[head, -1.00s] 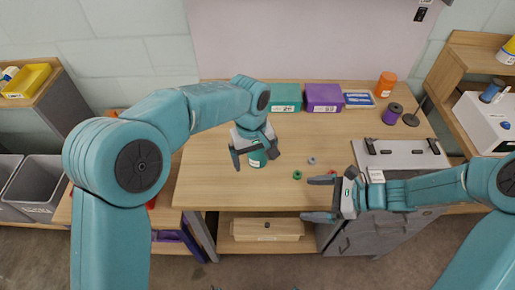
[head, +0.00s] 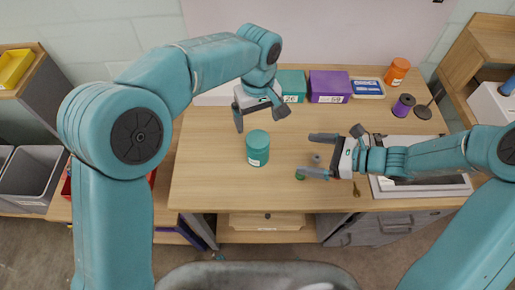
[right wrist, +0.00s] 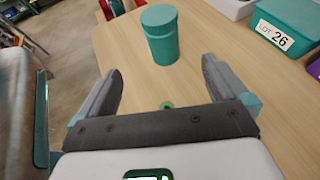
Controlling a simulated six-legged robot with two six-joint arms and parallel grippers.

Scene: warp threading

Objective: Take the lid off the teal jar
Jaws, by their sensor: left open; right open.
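The teal jar (head: 257,157) stands upright on the table's front middle part, its teal lid (head: 258,138) on top. In the right wrist view, the jar (right wrist: 166,48) stands beyond the fingers, with the lid (right wrist: 158,16) on it. My left gripper (head: 261,113) is open and empty, pointing down, above and behind the jar in the picture. My right gripper (head: 308,154) is open and empty, to the right of the jar, with its fingers pointing left towards it. Neither gripper appears to touch the jar.
A small green ring (head: 300,174) and a grey one (head: 316,158) lie by my right fingers. A teal box (head: 291,82), purple box (head: 329,85), orange jar (head: 397,71) and purple spool (head: 403,105) stand behind. The table left of the jar is clear.

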